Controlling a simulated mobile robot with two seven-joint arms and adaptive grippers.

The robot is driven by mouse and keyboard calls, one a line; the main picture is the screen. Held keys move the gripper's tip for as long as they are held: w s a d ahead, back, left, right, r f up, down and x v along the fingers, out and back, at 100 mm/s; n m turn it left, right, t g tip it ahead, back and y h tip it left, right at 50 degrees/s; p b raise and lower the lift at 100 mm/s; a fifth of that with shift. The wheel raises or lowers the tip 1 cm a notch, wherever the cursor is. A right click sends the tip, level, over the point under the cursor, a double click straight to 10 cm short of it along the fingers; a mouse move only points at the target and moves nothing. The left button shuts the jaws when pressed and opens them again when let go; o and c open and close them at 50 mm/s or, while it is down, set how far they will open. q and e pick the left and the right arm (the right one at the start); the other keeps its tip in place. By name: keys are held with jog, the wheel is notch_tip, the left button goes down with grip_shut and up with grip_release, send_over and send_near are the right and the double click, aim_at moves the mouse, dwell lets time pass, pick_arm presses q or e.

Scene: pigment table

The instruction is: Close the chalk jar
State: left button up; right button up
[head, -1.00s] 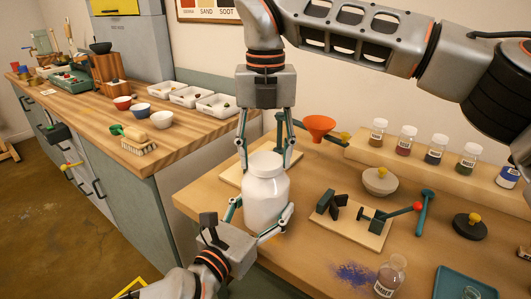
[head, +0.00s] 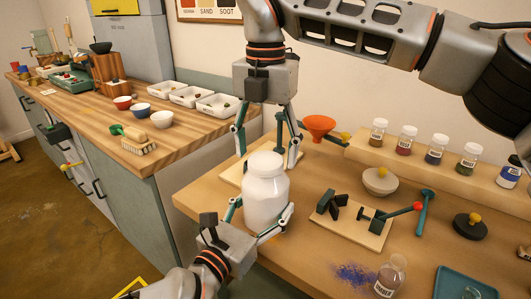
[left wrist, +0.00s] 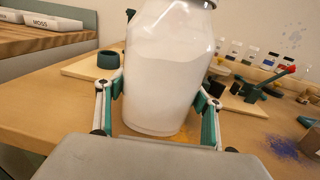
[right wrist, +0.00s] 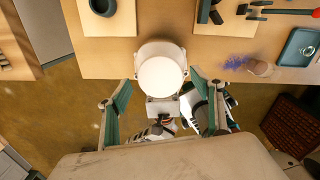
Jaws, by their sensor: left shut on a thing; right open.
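The chalk jar (head: 265,205) is a large clear jar full of white chalk, upright at the table's front left edge. A round white lid (head: 265,164) sits on its top; I cannot tell how tightly. The lid shows from above in the right wrist view (right wrist: 161,78). My left gripper (head: 258,215) is shut around the jar's body, its fingers on both sides, as the left wrist view shows with the jar (left wrist: 165,80). My right gripper (head: 267,158) points down over the lid, open, with its fingers spread wider than the lid and apart from it.
An orange funnel (head: 320,124) on a stand is behind the jar. A wooden board with a dark clamp (head: 350,220) lies to the right. A pigment bottle (head: 390,275) stands beside spilled blue powder (head: 354,274). Several labelled jars line the back shelf (head: 420,160).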

notch_tip(320, 180, up, 4)
jog(key=shift+f, duration=0.25)
jog(key=shift+c, duration=0.4)
jog(key=n, duration=0.1)
jog(key=r+n, duration=0.1)
jog(key=n, duration=0.2)
jog(key=shift+r+n, duration=0.3)
jog(key=shift+n, duration=0.1)
jog(key=n, duration=0.2)
jog(key=r+n, duration=0.1)
jog(key=n, duration=0.1)
jog(key=r+n, duration=0.1)
jog(key=n, duration=0.1)
jog(key=shift+f, duration=0.15)
jog(key=shift+f, duration=3.95)
